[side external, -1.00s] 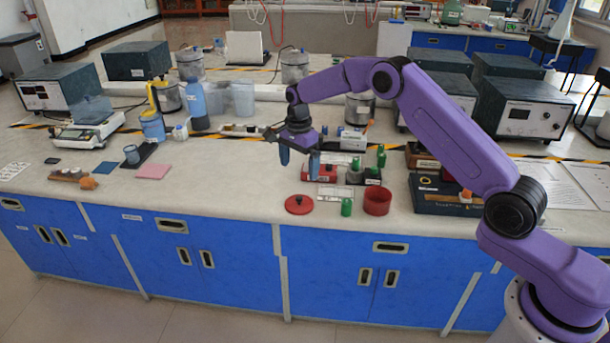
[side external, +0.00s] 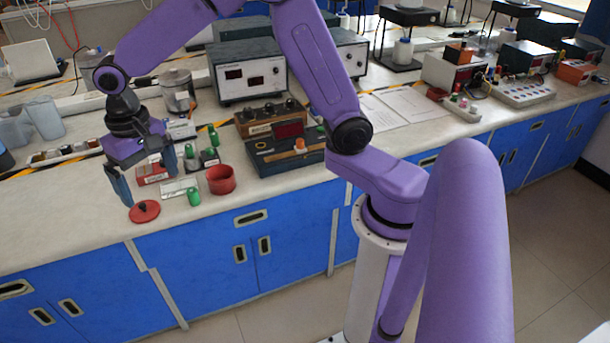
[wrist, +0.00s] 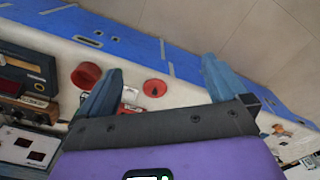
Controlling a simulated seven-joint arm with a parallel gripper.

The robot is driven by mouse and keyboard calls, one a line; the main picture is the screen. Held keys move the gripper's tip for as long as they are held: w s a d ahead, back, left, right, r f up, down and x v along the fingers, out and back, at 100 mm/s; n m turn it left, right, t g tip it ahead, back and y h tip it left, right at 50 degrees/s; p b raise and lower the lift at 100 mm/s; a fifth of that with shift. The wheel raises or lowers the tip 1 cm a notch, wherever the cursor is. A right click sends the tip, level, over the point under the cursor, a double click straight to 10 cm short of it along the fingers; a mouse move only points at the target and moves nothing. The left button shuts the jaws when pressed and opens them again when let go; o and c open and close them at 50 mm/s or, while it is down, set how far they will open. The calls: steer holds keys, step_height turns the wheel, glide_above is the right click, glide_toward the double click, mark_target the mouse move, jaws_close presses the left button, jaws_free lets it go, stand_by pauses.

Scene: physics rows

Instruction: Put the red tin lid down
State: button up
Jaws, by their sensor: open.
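The red tin lid (side external: 145,211), round with a small dark knob, lies flat on the bench near its front edge. It also shows in the wrist view (wrist: 154,87), between my two fingers. My gripper (side external: 146,182) is open and empty, above the bench and a little behind the lid, apart from it. The open red tin (side external: 221,179) stands to the right of the lid and also shows in the wrist view (wrist: 87,75), beside the left finger.
A red box (side external: 153,175) is close behind my gripper. A dark instrument case (side external: 285,155) stands right of the tin. The bench's front edge is close to the lid; bare bench lies to the left.

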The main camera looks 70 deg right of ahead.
steer(key=s+d+n, duration=0.3)
steer(key=s+n, duration=0.2)
steer(key=s, duration=0.4)
steer(key=s+d+n, duration=0.3)
steer(key=s+n, duration=0.2)
steer(key=s, duration=0.4)
steer(key=s+d+n, duration=0.3)
steer(key=s+n, duration=0.1)
steer(key=s, duration=0.5)
steer(key=shift+s+d+r+n, duration=0.15)
steer(key=shift+d+r+n, duration=0.15)
steer(key=shift+d+n, duration=0.1)
